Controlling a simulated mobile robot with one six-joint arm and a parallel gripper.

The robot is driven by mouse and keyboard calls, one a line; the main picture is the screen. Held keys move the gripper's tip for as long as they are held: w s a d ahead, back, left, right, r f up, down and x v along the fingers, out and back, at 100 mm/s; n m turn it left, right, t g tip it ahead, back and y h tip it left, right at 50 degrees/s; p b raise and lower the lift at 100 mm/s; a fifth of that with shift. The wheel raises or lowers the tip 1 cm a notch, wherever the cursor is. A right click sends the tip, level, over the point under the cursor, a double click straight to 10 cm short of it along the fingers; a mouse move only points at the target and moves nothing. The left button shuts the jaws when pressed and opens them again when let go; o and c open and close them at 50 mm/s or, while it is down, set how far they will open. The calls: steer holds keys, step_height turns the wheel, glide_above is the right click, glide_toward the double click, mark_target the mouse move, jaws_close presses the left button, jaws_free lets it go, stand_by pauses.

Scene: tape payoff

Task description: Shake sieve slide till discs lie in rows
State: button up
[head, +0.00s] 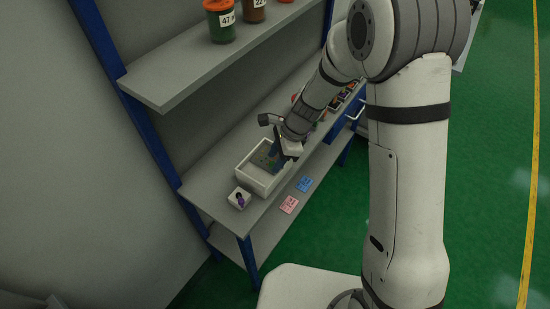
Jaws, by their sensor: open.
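A white open box (250,182) stands on the grey shelf, left of the picture's middle. A bluish, partly patterned thing (263,160) shows inside it, but it is too small to tell whether this is the sieve slide. I cannot make out single discs or rows. My gripper (279,158) is open and points down at the box's far right part. My gripper and wrist hide part of the inside. I cannot tell whether the fingers touch anything.
A small white holder with a purple item (240,198) stands just left of the box. Colourful items (343,98) stand farther along. An upper shelf (190,72) with jars (221,22) overhangs at left.

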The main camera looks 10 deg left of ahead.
steer(key=shift+s+a+f, duration=0.1)
steer(key=shift+a+f, duration=0.1)
steer(key=shift+f, duration=0.3)
steer(key=shift+c, duration=0.2)
jaws_close()
